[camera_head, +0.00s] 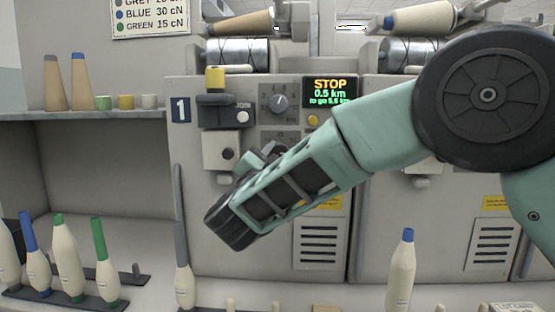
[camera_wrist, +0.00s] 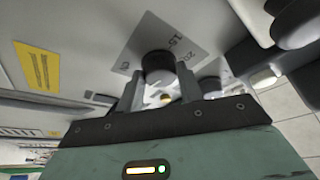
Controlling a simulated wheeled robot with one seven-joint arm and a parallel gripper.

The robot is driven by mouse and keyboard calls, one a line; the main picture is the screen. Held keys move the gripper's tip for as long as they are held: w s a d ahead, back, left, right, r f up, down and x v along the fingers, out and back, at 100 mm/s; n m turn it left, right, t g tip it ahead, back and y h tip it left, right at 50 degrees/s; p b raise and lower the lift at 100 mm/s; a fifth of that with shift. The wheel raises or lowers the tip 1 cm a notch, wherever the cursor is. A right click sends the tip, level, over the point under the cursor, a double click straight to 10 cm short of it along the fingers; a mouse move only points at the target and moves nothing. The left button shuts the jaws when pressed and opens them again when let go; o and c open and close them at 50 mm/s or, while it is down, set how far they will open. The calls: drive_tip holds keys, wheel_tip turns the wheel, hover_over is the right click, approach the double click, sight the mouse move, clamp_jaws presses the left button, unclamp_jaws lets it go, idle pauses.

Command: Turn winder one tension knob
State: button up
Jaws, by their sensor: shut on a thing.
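Winder one is the grey machine with a "1" plate (camera_head: 180,109). Its lower dial plate (camera_head: 274,137) is mostly hidden by my arm in the head view. In the wrist view the numbered dial plate (camera_wrist: 178,38) carries a dark round tension knob (camera_wrist: 158,64). My gripper (camera_wrist: 159,80) has its two fingers on either side of this knob and is shut on it. In the head view my gripper (camera_head: 262,156) is partly hidden behind my wrist. The knob's exact setting cannot be read.
An upper dial knob (camera_head: 280,102) and a lit STOP display (camera_head: 330,92) are above my gripper. A sign (camera_head: 150,17) lists tensions by colour. Bobbins (camera_head: 107,262) stand below left, and one blue-tipped bobbin (camera_head: 401,272) below right.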

drive_tip(key=shift+m, duration=0.4)
drive_tip(key=o, duration=1)
drive_tip(key=shift+s+a+f, duration=0.1)
drive_tip(key=shift+s+a, duration=0.15)
drive_tip(key=shift+s, duration=0.3)
drive_tip(key=p+v, duration=0.5)
drive_tip(key=v, duration=1.1)
drive_tip(key=shift+s+a, duration=0.1)
